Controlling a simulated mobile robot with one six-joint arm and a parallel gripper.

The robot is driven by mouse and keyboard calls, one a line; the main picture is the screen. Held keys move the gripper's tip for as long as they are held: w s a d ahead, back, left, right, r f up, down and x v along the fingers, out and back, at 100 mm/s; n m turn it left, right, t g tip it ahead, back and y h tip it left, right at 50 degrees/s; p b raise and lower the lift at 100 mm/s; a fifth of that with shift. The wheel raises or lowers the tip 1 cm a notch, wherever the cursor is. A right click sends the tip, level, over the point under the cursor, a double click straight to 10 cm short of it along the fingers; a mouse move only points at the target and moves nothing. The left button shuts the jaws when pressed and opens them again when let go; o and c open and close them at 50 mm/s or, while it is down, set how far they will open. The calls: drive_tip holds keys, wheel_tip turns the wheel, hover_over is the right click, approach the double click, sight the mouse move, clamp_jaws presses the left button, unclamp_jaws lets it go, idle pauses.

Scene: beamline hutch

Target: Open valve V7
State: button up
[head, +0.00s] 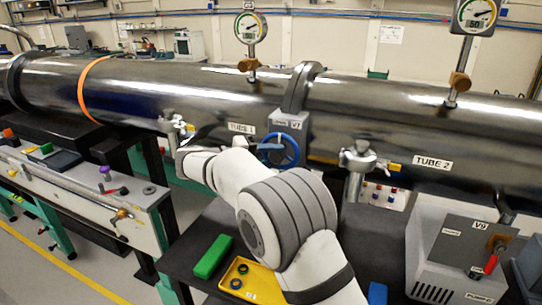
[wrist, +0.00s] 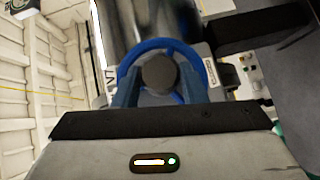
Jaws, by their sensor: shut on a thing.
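Valve V7 has a blue handwheel (head: 279,150) on a grey block between Tube 1 (head: 180,90) and Tube 2 (head: 400,120), under a "V7" label (head: 294,125). In the wrist view the blue wheel (wrist: 160,43) with its dark round hub faces me closely. My gripper (wrist: 160,82) is shut on the wheel, one finger on each side of the hub. The fingertips are partly lost against the wheel, so their exact contact is unclear. In the head view my arm hides the gripper and part of the wheel. A small label (wrist: 210,72) beside the wheel is hard to read.
Round gauges stand above Tube 1 (head: 250,27) and Tube 2 (head: 477,15). Metal fittings (head: 357,158) stick out near the wheel. Below are a yellow tray (head: 240,270) and a green block (head: 213,256). A grey V9 box (head: 465,250) stands at right. Floor shows at lower left.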

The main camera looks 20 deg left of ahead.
drive_tip(key=shift+f, duration=0.15)
drive_tip(key=o, duration=1)
drive_tip(key=b+v, duration=0.1)
drive_tip(key=v, duration=0.6)
drive_tip(key=shift+s+a, duration=0.2)
drive_tip(key=shift+a, duration=0.05)
drive_tip(key=shift+s, duration=0.1)
